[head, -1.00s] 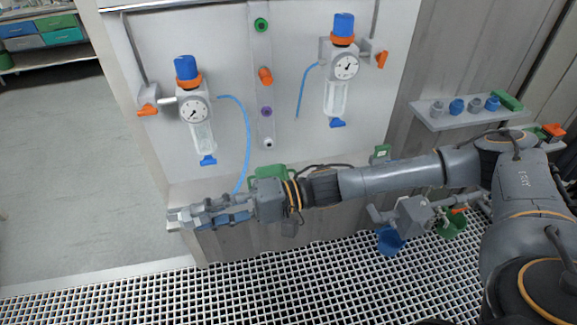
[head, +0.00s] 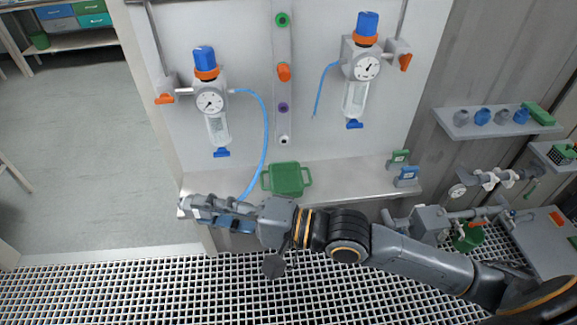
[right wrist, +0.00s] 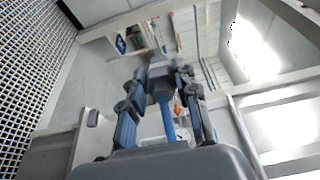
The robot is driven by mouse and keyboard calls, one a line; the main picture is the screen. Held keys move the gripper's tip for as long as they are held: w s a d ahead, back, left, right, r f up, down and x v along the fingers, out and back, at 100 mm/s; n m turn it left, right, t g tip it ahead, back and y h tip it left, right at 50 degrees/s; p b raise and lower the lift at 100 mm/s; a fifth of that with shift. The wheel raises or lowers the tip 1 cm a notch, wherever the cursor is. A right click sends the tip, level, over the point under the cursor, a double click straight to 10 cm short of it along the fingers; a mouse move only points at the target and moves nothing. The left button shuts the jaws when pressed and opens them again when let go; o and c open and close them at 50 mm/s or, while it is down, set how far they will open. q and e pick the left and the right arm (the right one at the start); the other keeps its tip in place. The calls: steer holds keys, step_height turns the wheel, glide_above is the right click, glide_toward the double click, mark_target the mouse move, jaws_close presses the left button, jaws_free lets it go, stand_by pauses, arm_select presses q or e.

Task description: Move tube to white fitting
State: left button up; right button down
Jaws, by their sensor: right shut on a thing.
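A thin blue tube (head: 266,135) runs from the left filter regulator (head: 211,105), curves right and drops to my right gripper. My right gripper (head: 190,207) points left at the front left edge of the ledge, below the regulator, and is shut on the tube. In the right wrist view, a blue length (right wrist: 168,124) lies between the fingers. The tube's free end is hidden by the gripper. The white fitting (head: 284,140) is the lowest in the column on the panel, up and right of the gripper and apart from it. My left gripper is out of view.
Green, orange and purple fittings sit above the white one. A second regulator (head: 362,75) with a short hanging blue tube (head: 321,90) is at right. A green tray (head: 286,178) stands on the ledge (head: 345,179) behind my arm. The air before the panel is clear.

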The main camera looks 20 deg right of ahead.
steer(key=shift+s+d+r+m+t, duration=0.15)
steer(key=shift+s+d+m+t, duration=0.15)
steer(key=shift+m+t, duration=0.25)
steer(key=s+d+f+m+t+h, duration=0.2)
steer(key=d+f+m+t+h, duration=0.1)
steer(key=d+h, duration=0.4)
steer(key=s+d+f+m+t+h, duration=0.1)
steer(key=d+f+m+t+h, duration=0.3)
steer(key=d+m+h, duration=0.3)
steer(key=d+f+h, duration=0.1)
steer(key=d, duration=0.3)
steer(key=shift+s+f, duration=0.35)
steer(key=shift+m, duration=0.25)
